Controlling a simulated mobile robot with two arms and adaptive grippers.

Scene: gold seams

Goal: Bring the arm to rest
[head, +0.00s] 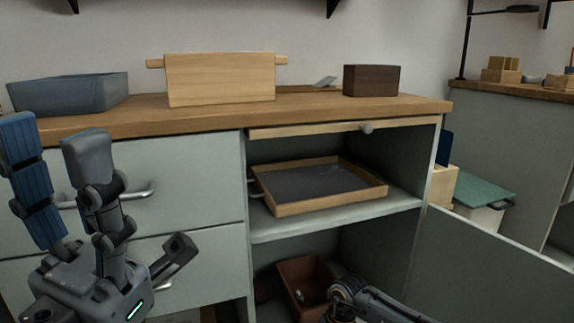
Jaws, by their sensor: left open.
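My left gripper (50,132) is raised at the left, in front of the grey drawers. Its fingers point up and stand apart, one with a ribbed blue pad, and nothing is between them. The gripper covers part of the drawer fronts and a drawer handle. A dark jointed part of my right arm (375,303) shows at the bottom, in front of the lower cabinet opening. Its jaws cannot be made out.
The wooden counter (190,120) holds a grey bin (70,93), a light wooden box with side handles (220,80) and a dark brown box (371,80). Below, a wood-rimmed tray (330,203) sits on a shelf above a brown bin (305,280). A cabinet door (490,270) stands open at the right.

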